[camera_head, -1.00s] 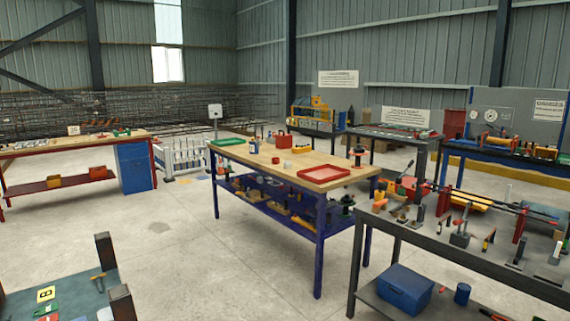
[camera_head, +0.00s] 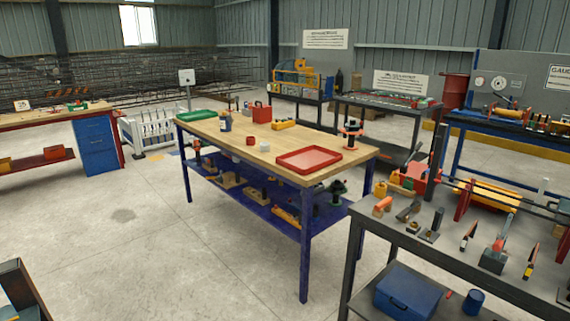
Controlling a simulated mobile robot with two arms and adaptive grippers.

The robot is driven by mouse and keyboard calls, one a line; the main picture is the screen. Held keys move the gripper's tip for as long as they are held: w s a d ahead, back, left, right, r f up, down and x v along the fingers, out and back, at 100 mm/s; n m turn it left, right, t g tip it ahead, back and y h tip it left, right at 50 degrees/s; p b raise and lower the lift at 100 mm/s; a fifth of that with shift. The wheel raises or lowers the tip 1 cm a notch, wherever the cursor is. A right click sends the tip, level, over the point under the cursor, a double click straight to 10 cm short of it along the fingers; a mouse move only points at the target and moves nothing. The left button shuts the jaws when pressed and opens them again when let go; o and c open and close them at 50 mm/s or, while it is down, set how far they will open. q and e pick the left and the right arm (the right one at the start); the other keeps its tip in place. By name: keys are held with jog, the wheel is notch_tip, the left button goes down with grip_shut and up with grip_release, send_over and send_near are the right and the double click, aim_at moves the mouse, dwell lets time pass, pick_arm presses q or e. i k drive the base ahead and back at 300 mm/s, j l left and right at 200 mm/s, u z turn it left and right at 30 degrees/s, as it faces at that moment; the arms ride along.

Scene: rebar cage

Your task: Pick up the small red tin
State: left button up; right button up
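A small red tin (camera_head: 250,141) stands upright near the middle of the wooden-topped workbench (camera_head: 225,143) with purple-blue legs. A blue-grey container (camera_head: 225,122) stands behind it to the left. A red box with a handle (camera_head: 262,114) and a yellow object (camera_head: 284,124) are behind it to the right. A red tray (camera_head: 309,159) lies at the right front of the same top. Neither of my grippers is in view.
Open concrete floor (camera_head: 130,230) lies in front and left of the workbench. A dark tool table (camera_head: 450,255) crowds the right foreground. A dark post (camera_head: 20,285) stands at bottom left. A green tray (camera_head: 197,115) sits at the workbench's far left.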

aim_at(251, 140)
jog(key=i+u, duration=0.2)
jog(key=i, duration=0.35)
jog(key=i+u, duration=0.15)
jog(key=i, duration=0.4)
jog(key=i+l+u, duration=0.2)
jog(key=i, duration=0.35)
jog(key=i+l+u, duration=0.2)
jog(key=i, duration=0.35)
jog(key=i+j+z, duration=0.1)
jog(key=i, duration=0.35)
jog(key=i+j, duration=0.15)
jog(key=i, duration=0.3)
jog(key=l+z, duration=0.05)
